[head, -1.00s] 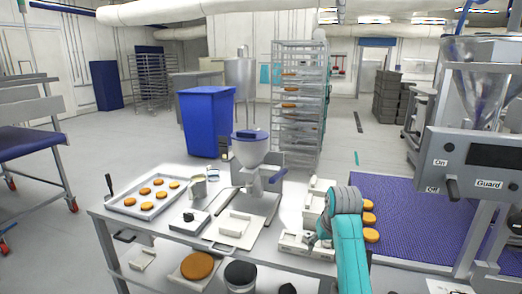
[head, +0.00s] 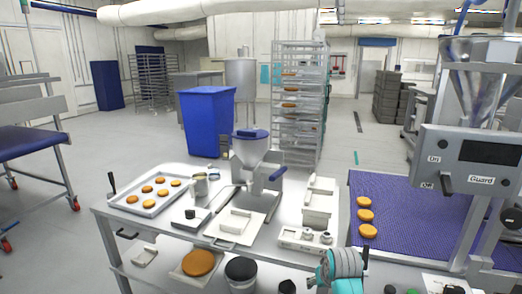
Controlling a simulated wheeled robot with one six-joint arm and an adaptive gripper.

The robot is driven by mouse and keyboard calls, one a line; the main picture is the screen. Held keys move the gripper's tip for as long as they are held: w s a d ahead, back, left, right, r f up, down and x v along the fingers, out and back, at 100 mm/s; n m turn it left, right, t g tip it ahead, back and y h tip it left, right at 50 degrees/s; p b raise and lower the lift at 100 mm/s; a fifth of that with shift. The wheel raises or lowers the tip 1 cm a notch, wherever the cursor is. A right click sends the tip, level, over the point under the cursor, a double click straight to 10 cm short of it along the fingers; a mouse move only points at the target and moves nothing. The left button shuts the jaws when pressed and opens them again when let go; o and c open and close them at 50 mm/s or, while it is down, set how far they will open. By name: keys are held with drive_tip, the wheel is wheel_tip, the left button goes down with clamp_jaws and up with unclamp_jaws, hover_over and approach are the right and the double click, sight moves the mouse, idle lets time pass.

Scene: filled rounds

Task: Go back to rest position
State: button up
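My teal and grey arm (head: 343,266) shows at the bottom edge, right of centre, in front of the steel table (head: 140,226). It is low in the picture and clear of the table top's things. My gripper's fingers cannot be made out; they seem to lie below the picture edge or behind the arm. Whether anything is held cannot be seen.
On the table stand a tray (head: 133,206) with several orange rounds, a hopper machine (head: 250,155), white moulds (head: 318,200) and a white panel (head: 306,240) with knobs. A blue conveyor (head: 420,222) at right carries three rounds. A blue bin (head: 207,120) stands behind.

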drive_tip(key=s+f+t, duration=0.3)
drive_tip(key=s+f, duration=1.4)
drive_tip(key=s, duration=0.4)
drive_tip(key=s+t, duration=0.2)
drive_tip(key=s, duration=1.4)
drive_tip(key=s+r+t, duration=0.4)
drive_tip(key=s+r, duration=1.5)
drive_tip(key=s, duration=0.2)
drive_tip(key=shift+m, duration=0.4)
drive_tip(key=shift+r, duration=0.1)
